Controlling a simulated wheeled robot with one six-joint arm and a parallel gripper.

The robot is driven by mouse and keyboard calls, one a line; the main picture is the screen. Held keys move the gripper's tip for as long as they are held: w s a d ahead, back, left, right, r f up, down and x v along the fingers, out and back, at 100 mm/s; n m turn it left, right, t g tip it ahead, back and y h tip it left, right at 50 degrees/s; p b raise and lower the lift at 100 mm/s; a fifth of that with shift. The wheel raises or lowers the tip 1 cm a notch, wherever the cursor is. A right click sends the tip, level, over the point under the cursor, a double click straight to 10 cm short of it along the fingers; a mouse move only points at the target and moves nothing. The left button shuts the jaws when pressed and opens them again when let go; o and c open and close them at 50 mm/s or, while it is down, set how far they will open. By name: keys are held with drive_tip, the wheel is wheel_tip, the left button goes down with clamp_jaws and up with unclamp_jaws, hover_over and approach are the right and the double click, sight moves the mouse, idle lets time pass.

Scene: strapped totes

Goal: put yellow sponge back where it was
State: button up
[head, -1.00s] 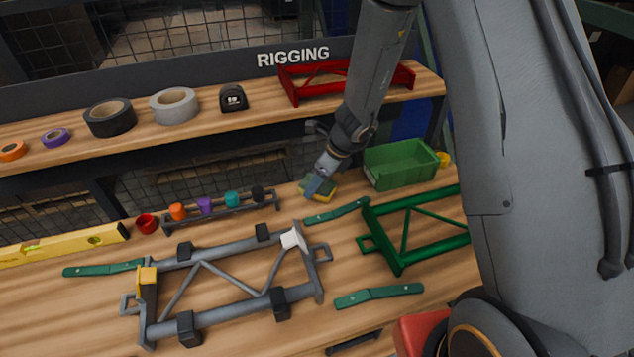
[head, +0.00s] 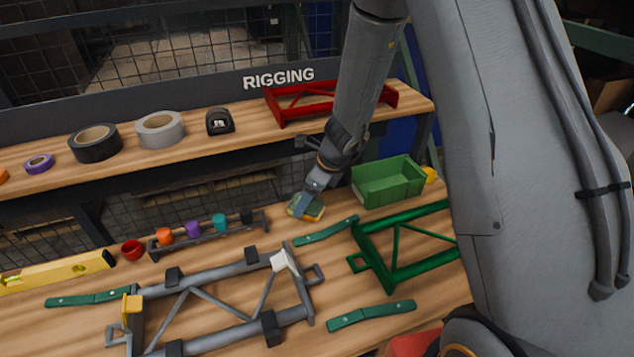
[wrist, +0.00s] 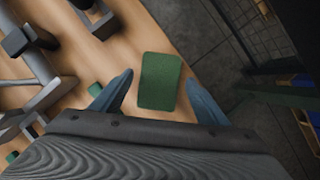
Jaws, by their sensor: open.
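The yellow sponge (head: 312,211) has a green top face and lies on the workbench at the back edge, left of the green bin. In the wrist view its green face (wrist: 160,81) shows between my two fingers, with a gap on both sides. My gripper (head: 303,204) points down at the sponge and is open. In the wrist view my open gripper (wrist: 158,84) has one blue-grey finger on either side of the sponge. In the head view, a finger hides part of the sponge, and I cannot tell how low the fingertips reach.
A green bin (head: 388,182) stands right of the sponge. A green frame (head: 390,275), green handles (head: 326,231) and a grey clamped frame (head: 205,337) lie in front. A rack with coloured pieces (head: 210,237) is at left. The shelf (head: 240,135) runs behind.

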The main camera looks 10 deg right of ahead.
drive_tip(key=v, duration=1)
drive_tip(key=s+d+r+n+h, duration=0.2)
drive_tip(key=s+d+r+n, duration=0.1)
drive_tip(key=s+n, duration=0.6)
drive_tip(key=s+d+r+n+g+h, duration=0.1)
drive_tip(key=s+d+r+n, duration=0.2)
drive_tip(key=s+n, duration=0.6)
drive_tip(key=d+n, duration=0.2)
drive_tip(key=n, duration=0.4)
drive_tip(key=shift+n+h, duration=0.4)
drive_tip(key=shift+s, duration=0.1)
drive_tip(key=shift+f+b, duration=0.7)
drive_tip(key=shift+f, duration=0.1)
